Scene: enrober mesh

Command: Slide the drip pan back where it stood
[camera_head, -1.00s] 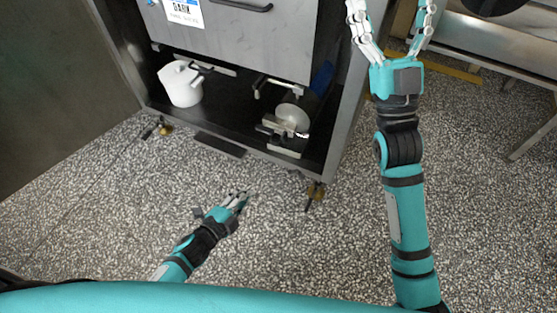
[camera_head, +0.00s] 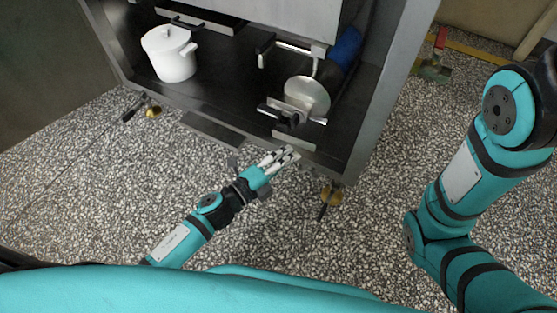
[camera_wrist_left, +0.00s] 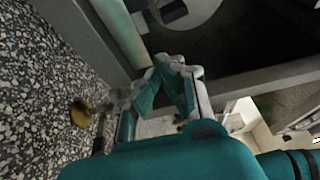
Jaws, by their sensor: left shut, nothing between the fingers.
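My left gripper (camera_head: 290,153) is shut and empty, just in front of the cabinet's lower front edge. In the left wrist view its fingers (camera_wrist_left: 176,66) come together near a metal edge. A dark flat slab (camera_head: 212,130) lies low along the cabinet front, left of the gripper and apart from it. A shallow tray with a pale rim (camera_head: 200,18) sits at the back, under the upper body. I cannot tell which of these is the drip pan. My right arm reaches out at the right; its gripper is outside the frame.
The cabinet's bottom shelf (camera_head: 215,85) holds a white lidded pot (camera_head: 170,54) and a metal motor-like unit (camera_head: 306,95). A side post (camera_head: 385,85) bounds the right. The speckled floor in front is open.

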